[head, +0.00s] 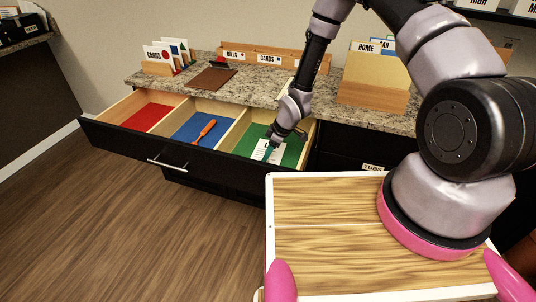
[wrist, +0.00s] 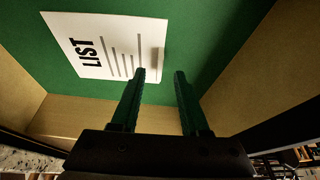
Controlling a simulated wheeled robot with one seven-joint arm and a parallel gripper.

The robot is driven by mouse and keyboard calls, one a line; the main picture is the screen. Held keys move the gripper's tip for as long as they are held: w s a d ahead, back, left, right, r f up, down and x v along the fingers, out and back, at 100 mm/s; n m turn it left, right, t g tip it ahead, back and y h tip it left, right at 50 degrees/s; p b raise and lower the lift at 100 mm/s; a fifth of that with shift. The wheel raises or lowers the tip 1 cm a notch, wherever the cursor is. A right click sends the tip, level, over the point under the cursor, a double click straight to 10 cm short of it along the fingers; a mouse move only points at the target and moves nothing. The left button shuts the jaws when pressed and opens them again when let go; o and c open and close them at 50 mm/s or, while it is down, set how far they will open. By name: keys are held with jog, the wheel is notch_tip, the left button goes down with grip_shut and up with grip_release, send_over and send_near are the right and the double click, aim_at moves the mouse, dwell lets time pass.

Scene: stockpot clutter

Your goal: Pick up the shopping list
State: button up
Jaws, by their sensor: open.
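The shopping list (wrist: 88,38) is a white sheet printed "LIST" with several lines of text. It lies flat on the green floor of the drawer's right compartment, and in the head view the list (head: 262,150) shows partly behind my gripper. My gripper (wrist: 160,74) is open, with two dark green fingers and nothing between them. In the head view my gripper (head: 270,147) reaches down into the green compartment over the list. In the wrist view the left fingertip overlaps the sheet's lower right corner; I cannot tell whether it touches.
The open drawer (head: 160,157) has wooden dividers around my gripper. The middle compartment has a blue floor (head: 186,129) and an orange-handled screwdriver (head: 205,131); the left one has a red floor (head: 146,117). The granite counter (head: 250,92) above holds card holders and a brown clipboard (head: 212,78).

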jog(key=x, duration=0.2)
jog(key=shift+a+f, duration=0.1)
jog(key=shift+f, duration=0.2)
grip_shut()
jog(key=shift+r, duration=0.1)
